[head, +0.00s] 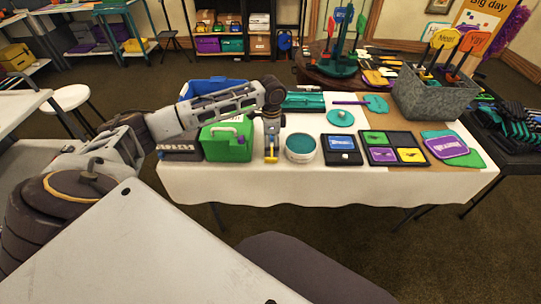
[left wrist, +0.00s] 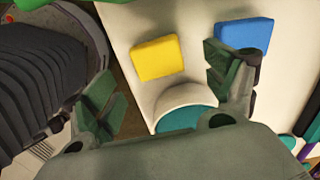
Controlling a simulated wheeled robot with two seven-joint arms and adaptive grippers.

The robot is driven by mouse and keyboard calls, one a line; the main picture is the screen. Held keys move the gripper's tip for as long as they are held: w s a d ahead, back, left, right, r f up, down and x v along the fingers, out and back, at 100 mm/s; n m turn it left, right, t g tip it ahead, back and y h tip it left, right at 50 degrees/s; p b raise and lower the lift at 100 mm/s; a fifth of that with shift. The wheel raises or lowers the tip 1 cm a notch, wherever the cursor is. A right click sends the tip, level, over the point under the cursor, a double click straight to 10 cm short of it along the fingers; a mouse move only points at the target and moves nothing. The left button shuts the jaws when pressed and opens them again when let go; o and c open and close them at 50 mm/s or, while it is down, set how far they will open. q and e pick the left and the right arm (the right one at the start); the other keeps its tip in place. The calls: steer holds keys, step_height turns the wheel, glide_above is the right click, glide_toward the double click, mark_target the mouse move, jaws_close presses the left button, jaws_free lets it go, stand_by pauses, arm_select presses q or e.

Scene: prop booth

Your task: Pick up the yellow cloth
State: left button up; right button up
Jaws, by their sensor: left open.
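The yellow cloth (left wrist: 155,58) looks like a small folded pad lying flat on the white tablecloth in the left wrist view. In the head view it shows as a small yellow patch (head: 271,160) near the table's front edge, partly covered by my gripper. My left gripper (head: 271,146) points down over it between the green box and the round tub. In the left wrist view its two fingers (left wrist: 165,86) are apart with nothing between them, and the cloth lies beyond the fingertips. My right gripper is not in view.
A blue folded pad (left wrist: 242,36) lies beside the yellow one, close to a finger. A white tub with teal top (head: 301,148) stands right of the gripper, a green box (head: 228,140) left. A black tray (head: 394,149) of cards and a grey bin (head: 436,94) are farther right.

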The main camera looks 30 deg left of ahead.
arm_select(q)
steer(key=f, duration=0.3)
steer(key=shift+s+a, duration=0.1)
steer(key=shift+s, duration=0.15)
steer(key=shift+f, duration=0.55)
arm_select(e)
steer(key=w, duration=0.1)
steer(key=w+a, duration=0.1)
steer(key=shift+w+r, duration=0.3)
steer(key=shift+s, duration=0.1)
arm_select(q)
steer(key=shift+c, duration=0.3)
steer(key=c, duration=0.7)
steer(key=shift+c, duration=1.1)
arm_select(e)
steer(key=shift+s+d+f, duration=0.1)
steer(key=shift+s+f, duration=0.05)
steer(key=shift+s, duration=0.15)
